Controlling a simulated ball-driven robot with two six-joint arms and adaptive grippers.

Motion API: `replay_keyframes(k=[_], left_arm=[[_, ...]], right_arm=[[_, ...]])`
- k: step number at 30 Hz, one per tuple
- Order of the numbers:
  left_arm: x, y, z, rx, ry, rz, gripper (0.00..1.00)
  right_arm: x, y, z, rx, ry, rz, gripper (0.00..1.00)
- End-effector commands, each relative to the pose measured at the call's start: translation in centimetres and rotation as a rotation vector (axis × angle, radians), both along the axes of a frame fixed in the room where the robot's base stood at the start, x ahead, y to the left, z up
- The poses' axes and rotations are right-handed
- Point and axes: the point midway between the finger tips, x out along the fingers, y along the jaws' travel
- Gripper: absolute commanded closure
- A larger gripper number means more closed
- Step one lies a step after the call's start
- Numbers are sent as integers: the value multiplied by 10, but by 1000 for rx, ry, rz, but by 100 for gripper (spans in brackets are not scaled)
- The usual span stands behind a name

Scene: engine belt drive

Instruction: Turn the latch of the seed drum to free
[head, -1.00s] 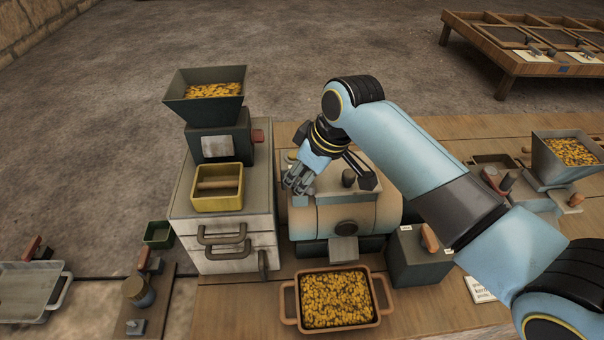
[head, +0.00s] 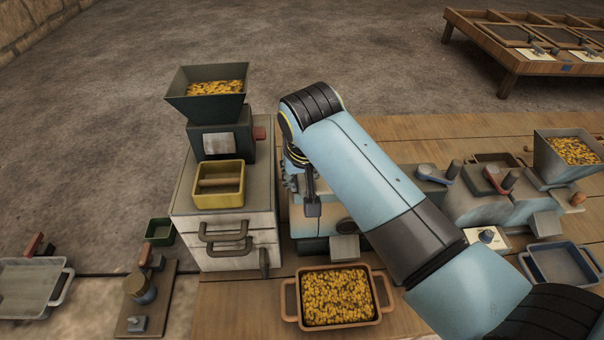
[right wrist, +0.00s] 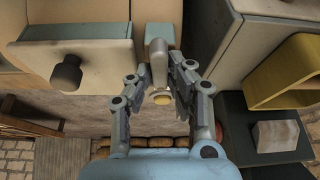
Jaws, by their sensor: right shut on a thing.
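The seed drum (head: 310,222) stands right of the white drawer cabinet in the head view, largely hidden by my right arm. In the right wrist view its pale side with a dark knob (right wrist: 67,72) is at the left. My right gripper (head: 303,188) is at the drum's left end, mostly covered by my own arm. In the right wrist view, the fingers (right wrist: 168,85) are closed around a grey lever, which looks like the latch (right wrist: 157,60). A small yellowish knob (right wrist: 162,98) shows between them. My left gripper is not in view.
The cabinet (head: 235,262) carries a seed hopper (head: 207,90) and a yellow box (head: 218,186) close to the gripper's left. A tray of yellow seed (head: 335,297) stands in front of the drum. More machines and a blue tray (head: 562,265) are at the right.

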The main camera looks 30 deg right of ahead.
Motion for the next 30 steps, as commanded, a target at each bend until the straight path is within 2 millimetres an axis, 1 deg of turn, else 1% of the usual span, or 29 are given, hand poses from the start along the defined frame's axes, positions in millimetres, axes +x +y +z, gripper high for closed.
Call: replay_keyframes(k=[9, 22, 23, 24, 27, 28, 30], left_arm=[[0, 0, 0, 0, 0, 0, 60], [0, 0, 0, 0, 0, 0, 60], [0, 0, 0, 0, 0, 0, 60], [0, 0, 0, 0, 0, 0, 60], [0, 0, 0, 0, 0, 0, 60], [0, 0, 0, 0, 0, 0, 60], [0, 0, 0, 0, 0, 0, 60]], right_arm=[[0, 1, 0, 2, 2, -83, 100], [0, 1, 0, 2, 1, -92, 100], [0, 1, 0, 2, 1, -92, 82], [0, 1, 0, 2, 1, -92, 76], [0, 1, 0, 2, 1, -92, 63], [0, 1, 0, 2, 0, -92, 61], [0, 1, 0, 1, 1, -91, 61]])
